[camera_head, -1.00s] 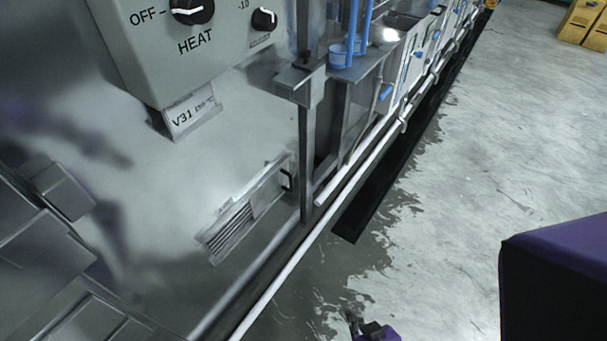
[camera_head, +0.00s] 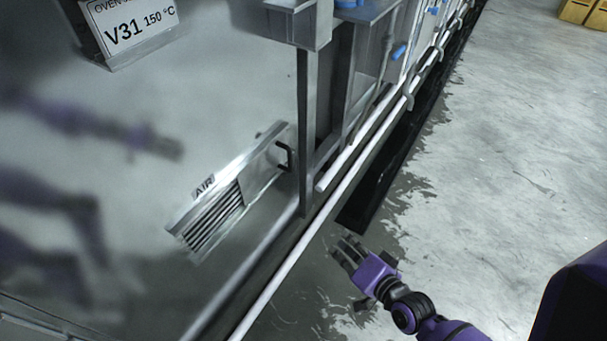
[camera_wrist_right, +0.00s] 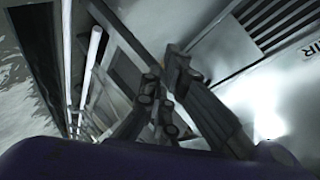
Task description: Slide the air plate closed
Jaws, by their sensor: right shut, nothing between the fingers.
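The air plate (camera_head: 262,174) is a flat metal plate in a slanted rail frame low on the steel oven panel. It sits at the upper right end of the frame. Its black handle (camera_head: 285,156) is at the right edge. The dark louvre slots (camera_head: 215,219) to its lower left are uncovered, beneath an "AIR" label (camera_head: 204,187). My right gripper (camera_head: 345,250) is shut and empty, below and right of the handle, apart from it. In the right wrist view, my gripper fingers (camera_wrist_right: 163,88) are in front, with the louvre slots (camera_wrist_right: 270,22) at upper right. My left gripper is not in view.
A steel post (camera_head: 306,130) stands just right of the handle. A long white pipe (camera_head: 318,212) runs diagonally between the panel and my right gripper. The concrete floor (camera_head: 500,140) at right is open. The shiny panel shows blurred reflections of purple arms.

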